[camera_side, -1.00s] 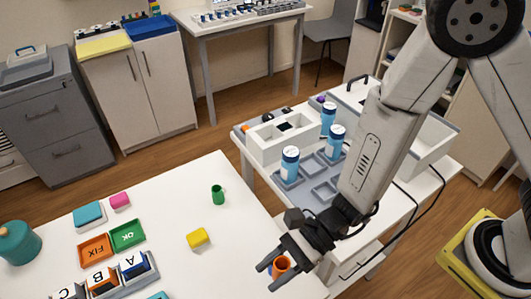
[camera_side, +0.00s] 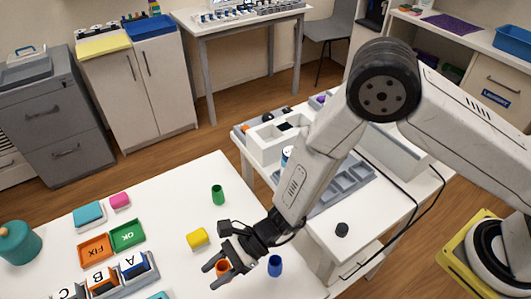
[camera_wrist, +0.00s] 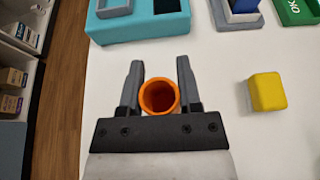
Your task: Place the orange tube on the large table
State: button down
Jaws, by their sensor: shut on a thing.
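The orange tube (camera_side: 223,269) is held in my gripper (camera_side: 214,275), low over the large white table (camera_side: 160,210) near its front right part. In the wrist view the tube (camera_wrist: 159,96) stands between the two dark fingers (camera_wrist: 160,68) near their bases, with its open round top facing the camera. The fingers are shut on it. The tube's lower part is hidden, and I cannot tell whether it touches the table.
A blue tube (camera_side: 275,266) stands right of my gripper, near the table's right edge. A yellow block (camera_side: 197,237) and a green tube (camera_side: 217,194) stand behind it. Labelled trays (camera_side: 96,250) and blocks fill the left side. The table between yellow block and green tube is clear.

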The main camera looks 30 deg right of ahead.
jog(key=shift+w+a+f, duration=0.4)
jog(key=shift+f, duration=0.3)
jog(key=shift+f, duration=0.1)
jog(key=shift+w+a+f, duration=0.15)
jog(key=shift+w+f, duration=0.05)
jog(key=shift+f, duration=1.55)
jog(key=shift+f, duration=0.15)
jog(key=shift+c, duration=1.4)
grip_release()
jog(key=shift+r, duration=0.2)
